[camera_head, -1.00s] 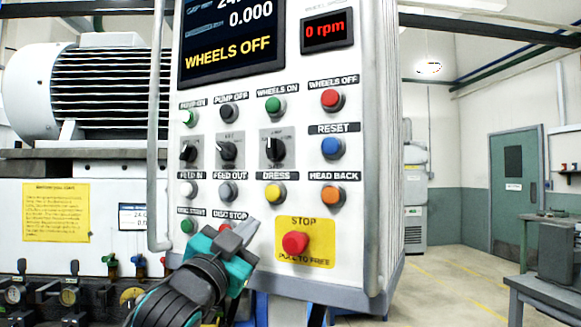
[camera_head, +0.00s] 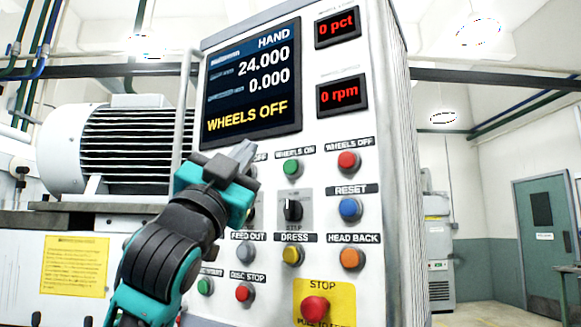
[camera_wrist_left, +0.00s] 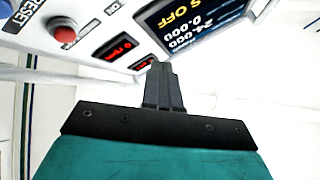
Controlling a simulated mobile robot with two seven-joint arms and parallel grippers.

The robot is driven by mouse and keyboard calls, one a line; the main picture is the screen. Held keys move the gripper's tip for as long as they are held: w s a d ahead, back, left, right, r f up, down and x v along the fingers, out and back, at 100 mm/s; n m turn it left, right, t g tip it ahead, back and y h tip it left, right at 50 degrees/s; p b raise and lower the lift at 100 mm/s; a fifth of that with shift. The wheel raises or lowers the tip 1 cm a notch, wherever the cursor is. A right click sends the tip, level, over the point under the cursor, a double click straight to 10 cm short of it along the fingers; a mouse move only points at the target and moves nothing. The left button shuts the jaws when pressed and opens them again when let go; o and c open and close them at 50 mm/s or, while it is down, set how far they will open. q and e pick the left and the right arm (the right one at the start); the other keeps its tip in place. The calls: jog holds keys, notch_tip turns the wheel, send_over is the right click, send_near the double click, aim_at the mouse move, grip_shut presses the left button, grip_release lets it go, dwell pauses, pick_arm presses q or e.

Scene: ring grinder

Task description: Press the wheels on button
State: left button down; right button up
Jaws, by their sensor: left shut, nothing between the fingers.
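The green wheels on button (camera_head: 292,168) sits on the control panel (camera_head: 322,215), under its "WHEELS ON" label. My left gripper (camera_head: 243,152) is shut and empty in front of the panel, to the left of the button and a little higher, apart from it in the picture. It hides the pump buttons and part of their labels. The display (camera_head: 250,85) reads "WHEELS OFF". In the left wrist view the shut fingers (camera_wrist_left: 162,75) point toward the panel, and the green button is not visible there. My right gripper is not in view.
The red wheels off button (camera_head: 347,162) is right of the green one. A dark selector knob (camera_head: 293,210) is below it, and a red stop button (camera_head: 315,309) is lower. A vertical grey rail (camera_head: 184,110) runs along the panel's left edge.

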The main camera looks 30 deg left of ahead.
aim_at(283, 169)
pick_arm(q)
jog(key=shift+w, duration=0.15)
jog(key=w, duration=0.8)
jog(key=shift+w+d, duration=0.15)
jog(key=shift+w, duration=0.15)
jog(key=shift+w, duration=0.1)
dwell(1.6)
jog(key=shift+w, duration=0.35)
jog(key=shift+w, duration=0.5)
dwell(0.8)
dwell(0.3)
jog(key=shift+s+f, duration=0.1)
jog(key=shift+s, duration=0.8)
jog(key=shift+s, duration=2.5)
